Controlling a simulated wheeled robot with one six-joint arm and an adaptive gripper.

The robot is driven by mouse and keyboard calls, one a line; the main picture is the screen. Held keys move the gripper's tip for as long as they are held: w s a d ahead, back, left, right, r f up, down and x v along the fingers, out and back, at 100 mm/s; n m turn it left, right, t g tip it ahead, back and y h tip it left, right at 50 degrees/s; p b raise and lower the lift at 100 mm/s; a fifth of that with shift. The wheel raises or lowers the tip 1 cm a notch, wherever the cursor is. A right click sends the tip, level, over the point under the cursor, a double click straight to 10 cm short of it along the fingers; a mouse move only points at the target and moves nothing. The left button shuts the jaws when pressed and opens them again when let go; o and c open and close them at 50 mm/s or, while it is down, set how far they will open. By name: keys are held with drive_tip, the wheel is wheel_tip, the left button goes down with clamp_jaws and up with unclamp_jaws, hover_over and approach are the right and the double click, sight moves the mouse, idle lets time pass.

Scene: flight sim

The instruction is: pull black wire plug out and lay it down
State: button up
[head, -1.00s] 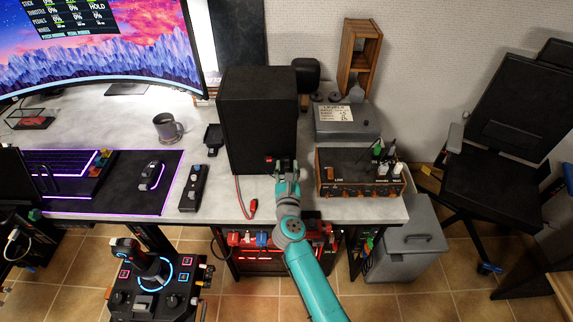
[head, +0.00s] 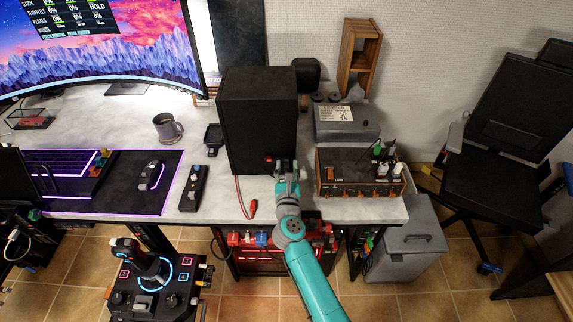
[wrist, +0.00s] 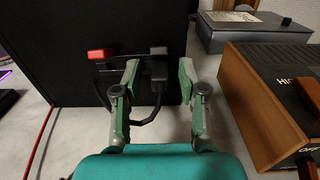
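The black wire plug (wrist: 159,68) sits at the back face of the black box (wrist: 75,35), right of a red plug (wrist: 100,54). Its black wire (wrist: 150,118) curves down and left below it. My gripper (wrist: 160,70) is open, with one finger on each side of the black plug and a visible gap on both sides. In the head view my gripper (head: 285,168) is at the lower right of the box (head: 255,115) and hides the black plug.
A red wire (head: 240,198) runs from the box to a loose red connector (head: 253,208) at the desk edge. Right of my gripper stands a wood-sided amplifier (head: 350,172) with plugs on top, and a grey box (head: 345,125) behind it. Bare desk (head: 215,209) lies left of the red wire.

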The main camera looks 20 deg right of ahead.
sight(287, 170)
clamp_jaws()
drive_tip(key=shift+s, duration=0.1)
drive_tip(key=shift+v, duration=2.9)
drive_tip(key=shift+s+d, duration=0.3)
drive_tip(key=shift+s, duration=0.6)
drive_tip(key=shift+s+d, duration=0.25)
drive_tip(key=shift+s, duration=0.65)
drive_tip(key=shift+s+d, duration=0.3)
drive_tip(key=shift+s, duration=0.55)
drive_tip(key=shift+f, duration=2.4)
drive_tip(key=shift+f, duration=0.1)
